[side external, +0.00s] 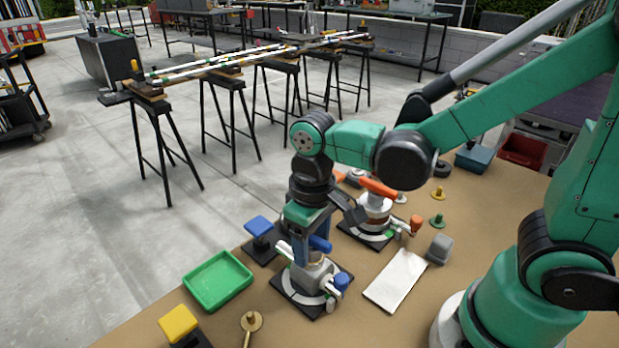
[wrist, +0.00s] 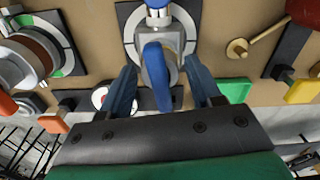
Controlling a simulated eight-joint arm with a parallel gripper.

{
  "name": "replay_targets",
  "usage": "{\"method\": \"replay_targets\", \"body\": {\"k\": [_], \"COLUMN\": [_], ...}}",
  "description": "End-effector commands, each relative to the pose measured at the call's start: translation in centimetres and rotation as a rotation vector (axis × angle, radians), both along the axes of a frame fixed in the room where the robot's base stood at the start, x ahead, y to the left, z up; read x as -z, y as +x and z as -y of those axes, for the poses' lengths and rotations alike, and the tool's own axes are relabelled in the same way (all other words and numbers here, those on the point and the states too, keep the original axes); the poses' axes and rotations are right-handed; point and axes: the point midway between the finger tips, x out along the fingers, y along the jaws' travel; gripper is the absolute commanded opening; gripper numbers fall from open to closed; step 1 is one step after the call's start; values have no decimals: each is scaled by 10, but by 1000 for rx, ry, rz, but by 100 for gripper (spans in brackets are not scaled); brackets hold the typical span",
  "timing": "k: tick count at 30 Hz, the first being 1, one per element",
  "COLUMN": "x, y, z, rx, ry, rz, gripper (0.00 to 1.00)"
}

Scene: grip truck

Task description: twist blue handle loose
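The blue handle (wrist: 155,72) is a long lever on top of a grey valve body (side external: 313,268), which stands on a black plate with a pale round dial. In the side view the handle (side external: 321,244) sticks out to the right under my gripper (side external: 306,238). My gripper points down over the valve. In the wrist view its two blue-grey fingers (wrist: 159,74) are spread, one on each side of the handle, with a visible gap on both sides. The side view partly hides the fingertips. A blue cap (side external: 341,281) sits low on the valve's right side.
A second valve with an orange handle (side external: 378,187) stands close behind. A blue paddle (side external: 258,226) is to the left, then a green tray (side external: 217,281), a yellow paddle (side external: 178,321) and a brass piece (side external: 251,321). A white sheet (side external: 396,281) and a grey block (side external: 439,249) lie right.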

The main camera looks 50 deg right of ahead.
Motion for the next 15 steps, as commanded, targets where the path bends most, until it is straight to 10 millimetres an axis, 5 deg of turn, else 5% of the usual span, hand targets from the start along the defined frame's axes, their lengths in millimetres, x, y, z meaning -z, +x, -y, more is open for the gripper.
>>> {"method": "replay_targets", "body": {"k": [1, 6, 15], "x": [0, 0, 0], "y": [0, 0, 0], "z": [0, 0, 0], "rx": [0, 0, -212], "ry": [0, 0, 0], "rz": [0, 0, 0], "gripper": [44, 0, 0]}}
